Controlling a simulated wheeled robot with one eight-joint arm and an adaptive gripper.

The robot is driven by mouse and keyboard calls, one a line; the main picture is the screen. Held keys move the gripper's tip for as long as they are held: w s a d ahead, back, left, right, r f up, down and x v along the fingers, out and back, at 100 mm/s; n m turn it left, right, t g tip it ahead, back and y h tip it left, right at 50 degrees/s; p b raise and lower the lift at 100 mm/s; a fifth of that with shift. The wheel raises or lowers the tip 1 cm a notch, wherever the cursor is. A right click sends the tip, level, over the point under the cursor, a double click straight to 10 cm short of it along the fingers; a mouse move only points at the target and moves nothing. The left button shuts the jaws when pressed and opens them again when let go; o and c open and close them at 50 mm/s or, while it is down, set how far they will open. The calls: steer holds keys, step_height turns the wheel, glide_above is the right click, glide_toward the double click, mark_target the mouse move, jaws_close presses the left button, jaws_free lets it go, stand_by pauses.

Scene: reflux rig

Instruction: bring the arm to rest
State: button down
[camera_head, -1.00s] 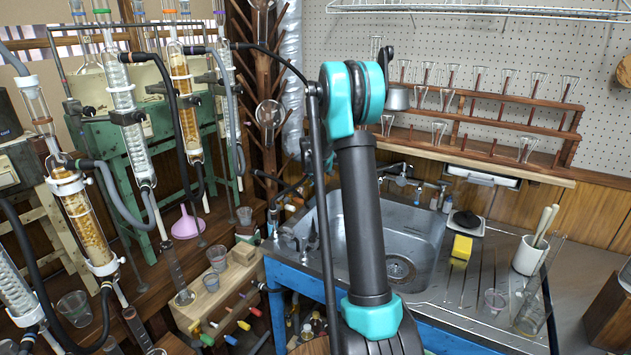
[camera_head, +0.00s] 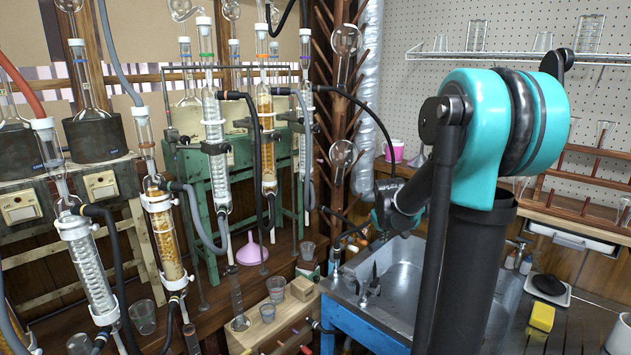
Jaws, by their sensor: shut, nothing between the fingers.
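My arm (camera_head: 530,130) stands large in the right half of the head view, its teal joint high and a dark link running down in front of the sink. Its far part reaches back to a small teal-and-grey wrist (camera_head: 400,205) above the sink's back left. My gripper (camera_head: 352,236) is small and dark beyond the wrist, against the cluttered rack behind. It is shut, with nothing seen held in it. The fingertips are hard to make out at this distance.
The sink (camera_head: 405,262) lies below the wrist. Glass condensers (camera_head: 214,150) with hoses stand at left on a green frame. A pink funnel (camera_head: 252,250) and beakers sit on the wooden bench. A yellow sponge (camera_head: 541,317) lies right of the sink.

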steer(key=s+a+f+m, duration=0.1)
steer(key=s+f, duration=0.2)
steer(key=s, duration=0.7)
steer(key=s+a+f+m+g+y, duration=0.1)
steer(key=s+a+f, duration=0.1)
steer(key=s, duration=0.7)
steer(key=s+a+f+m, duration=0.1)
steer(key=s+f, duration=0.3)
steer(key=s, duration=0.6)
steer(key=shift+s+a+g, duration=0.3)
steer(key=shift+a+g, duration=0.1)
steer(key=shift+a, duration=0.2)
